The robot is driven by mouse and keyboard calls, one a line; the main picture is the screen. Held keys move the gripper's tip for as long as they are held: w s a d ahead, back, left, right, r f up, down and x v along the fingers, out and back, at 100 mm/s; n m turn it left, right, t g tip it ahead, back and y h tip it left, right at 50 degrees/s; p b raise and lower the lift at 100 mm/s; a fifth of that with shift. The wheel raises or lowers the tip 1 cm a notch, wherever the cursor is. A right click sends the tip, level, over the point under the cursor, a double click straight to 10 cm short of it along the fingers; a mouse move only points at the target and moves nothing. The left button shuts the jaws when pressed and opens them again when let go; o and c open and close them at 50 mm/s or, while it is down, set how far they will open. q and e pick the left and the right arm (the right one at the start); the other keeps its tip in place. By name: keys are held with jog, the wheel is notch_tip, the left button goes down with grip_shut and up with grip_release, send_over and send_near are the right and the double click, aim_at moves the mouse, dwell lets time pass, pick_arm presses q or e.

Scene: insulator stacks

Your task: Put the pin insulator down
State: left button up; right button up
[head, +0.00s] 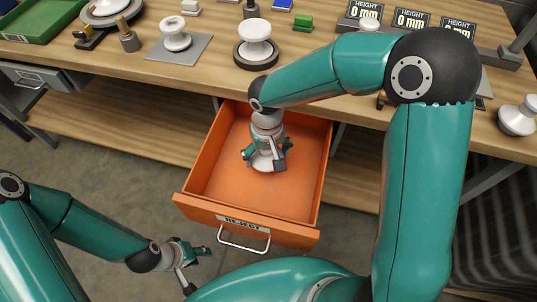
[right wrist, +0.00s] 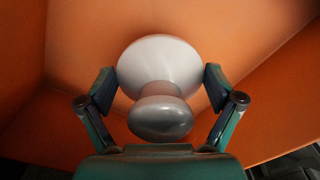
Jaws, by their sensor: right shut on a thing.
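My right gripper (head: 266,156) reaches down into the open orange drawer (head: 230,182) labelled REJECT. It is shut on a white pin insulator (head: 262,162), which is mostly hidden under the gripper in the head view. In the right wrist view the insulator (right wrist: 160,65) sits between the two fingers, its wide white skirt toward the drawer floor and its grey rounded end toward the camera. I cannot tell whether it touches the floor. My left gripper (head: 204,251) is low at the lower left, outside the drawer, with nothing seen in it.
The wooden workbench (head: 118,62) runs behind the drawer. It holds white insulators on a grey plate (head: 190,50) and a dark round base (head: 256,54), a green tray (head: 40,20), and several height displays (head: 410,18). Another white insulator (head: 517,118) stands at right. The drawer floor around the gripper is clear.

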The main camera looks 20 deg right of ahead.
jog(key=shift+f, duration=0.25)
jog(key=shift+f+b, duration=0.45)
jog(key=shift+b, duration=0.1)
jog(key=shift+f, duration=0.1)
jog(key=o, duration=1.4)
